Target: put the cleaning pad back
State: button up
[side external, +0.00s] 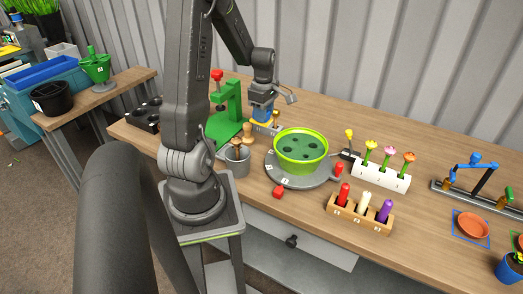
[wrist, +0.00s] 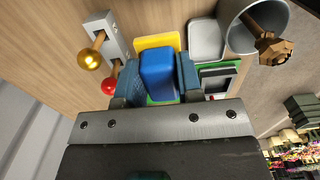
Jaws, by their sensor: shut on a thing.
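My gripper (wrist: 159,80) is shut on a blue block (wrist: 158,72), which looks like the cleaning pad. It sits between the two dark blue fingers. A yellow flat area (wrist: 158,42) shows just beyond the block, and I cannot tell whether it belongs to the pad or lies beneath it. In the side view my gripper (side external: 262,100) points down over the back of the bench, beside the green press (side external: 228,115). A yellow patch (side external: 260,121) shows just below it there. The contact between pad and bench is hidden.
A grey cup (wrist: 240,32) with a wooden-handled tool and a grey holder (wrist: 101,30) with gold and red knobs flank the gripper. A green bowl (side external: 300,147) stands on a grey turntable (side external: 281,171). A wooden rack (side external: 359,216) and a white flower block (side external: 381,177) stand right.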

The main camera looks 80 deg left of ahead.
aim_at(264, 151)
notch_tip(264, 151, down, 12)
jog(key=shift+r, duration=0.25)
dwell(0.4)
jog(key=shift+f, duration=0.15)
jog(key=o, duration=0.8)
jog(key=shift+o, duration=0.2)
